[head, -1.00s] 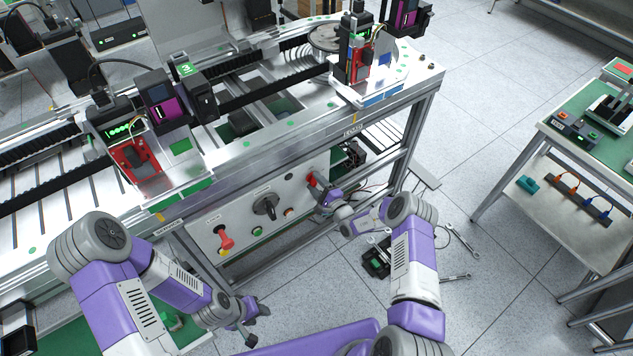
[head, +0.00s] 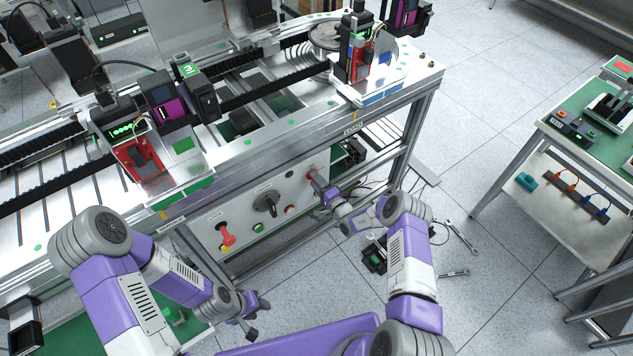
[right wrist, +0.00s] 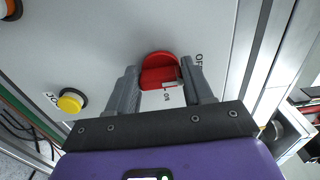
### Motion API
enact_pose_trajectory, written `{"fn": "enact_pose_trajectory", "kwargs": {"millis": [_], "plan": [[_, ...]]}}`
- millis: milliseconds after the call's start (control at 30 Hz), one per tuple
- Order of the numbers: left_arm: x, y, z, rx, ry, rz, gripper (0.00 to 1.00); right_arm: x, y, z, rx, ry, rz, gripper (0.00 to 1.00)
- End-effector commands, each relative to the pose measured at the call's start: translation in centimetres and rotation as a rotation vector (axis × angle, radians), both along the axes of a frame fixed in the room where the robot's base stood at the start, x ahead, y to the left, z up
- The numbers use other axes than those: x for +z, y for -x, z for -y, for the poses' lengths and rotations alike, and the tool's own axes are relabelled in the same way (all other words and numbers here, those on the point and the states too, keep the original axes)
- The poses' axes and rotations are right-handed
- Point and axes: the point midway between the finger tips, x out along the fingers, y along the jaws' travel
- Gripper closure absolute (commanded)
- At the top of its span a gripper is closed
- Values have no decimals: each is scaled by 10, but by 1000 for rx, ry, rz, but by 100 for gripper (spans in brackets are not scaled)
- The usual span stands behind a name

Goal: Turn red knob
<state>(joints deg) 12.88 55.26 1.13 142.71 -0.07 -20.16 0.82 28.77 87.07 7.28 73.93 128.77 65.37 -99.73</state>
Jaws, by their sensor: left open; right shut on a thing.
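The red knob (right wrist: 159,68) sits on the pale front panel in the right wrist view, with ON and OFF lettering beside it. In the head view the knob (head: 310,174) is small and partly covered. My right gripper (right wrist: 161,80) is shut on the red knob, one finger on each side of its raised bar. In the head view my right gripper (head: 317,183) reaches the panel's right end. My left gripper (head: 258,321) is open and empty, low in front of the frame and apart from the panel.
A yellow button (right wrist: 70,103) is left of the knob in the wrist view. Wrenches (head: 462,237) and a dark box lie on the floor.

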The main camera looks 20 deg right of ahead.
Motion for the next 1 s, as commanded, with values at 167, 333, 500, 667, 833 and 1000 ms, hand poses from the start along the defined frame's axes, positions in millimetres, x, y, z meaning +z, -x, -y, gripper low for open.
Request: {"fn": "enact_pose_trajectory", "kwargs": {"millis": [167,333,500,667,833,1000], "plan": [[0,0,0,0,0,0,57,-1,0,2,-4,4,0,79],[0,0,0,0,0,0,57,-1,0,2,-3,4,0,35],[0,0,0,0,0,0,57,0,0,1,-2,2,0,23],[0,0,0,0,0,0,57,0,0,1,-1,1,-1,23],[5,0,0,0,0,0,57,0,13,6,-1,0,-3,23],[14,0,0,0,0,0,57,1,41,17,-3,1,-5,23]]}}
